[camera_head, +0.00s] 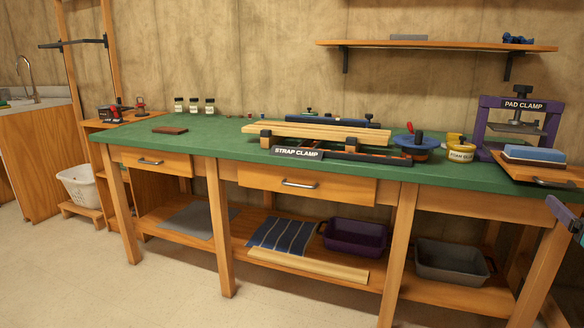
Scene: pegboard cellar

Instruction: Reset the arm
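Only a small part of what looks like my gripper (567,214) shows, cut off by the right edge of the head view. The rest of my arm is out of view. I cannot tell whether the fingers are open or shut, or whether they hold anything.
A green-topped workbench (225,149) spans the view. On it are the strap clamp (297,153) with wooden strips, a yellow-lidded jar (460,150), the pad clamp (522,105) and a blue block (535,153) on a board. A wall shelf (440,45) hangs above. Floor at front left is clear.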

